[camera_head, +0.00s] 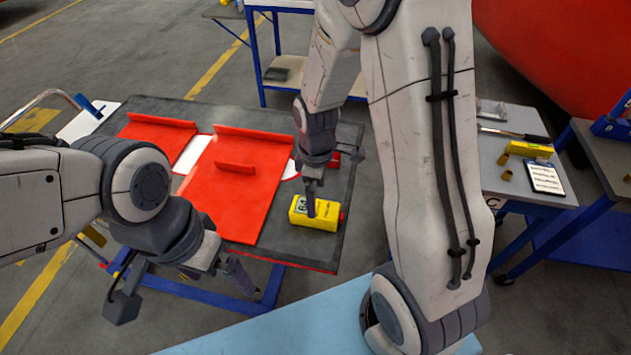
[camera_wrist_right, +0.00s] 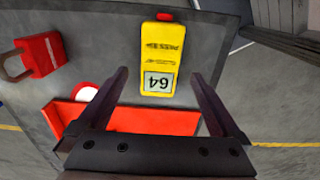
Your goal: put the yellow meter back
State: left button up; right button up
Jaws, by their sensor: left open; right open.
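The yellow meter (camera_head: 316,213) lies on the dark table at its right front corner, with its display up and a red end at the right. In the right wrist view the meter (camera_wrist_right: 160,62) shows a display reading 64 and lies ahead, between the lines of the two fingers. My right gripper (camera_head: 312,190) is over the meter in the head view; its fingers (camera_wrist_right: 159,88) are open with nothing between them that I can see gripped. Whether they touch the meter I cannot tell. My left gripper (camera_head: 185,285) is open and empty, in front of the table's near edge.
Red panels (camera_head: 230,190) lie on the dark table (camera_head: 350,150) left of the meter. A red padlock-like piece (camera_wrist_right: 38,55) shows in the right wrist view. A grey side table (camera_head: 490,150) at the right carries a yellow item (camera_head: 530,149) and a small device (camera_head: 545,177).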

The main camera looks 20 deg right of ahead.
notch_tip(320, 180, up, 5)
dwell(0.3)
dwell(0.4)
notch_tip(320, 180, down, 12)
jog(key=shift+f+p, duration=0.1)
jog(key=shift+p, duration=0.75)
jog(key=shift+r+b, duration=0.45)
jog(key=shift+r, duration=0.95)
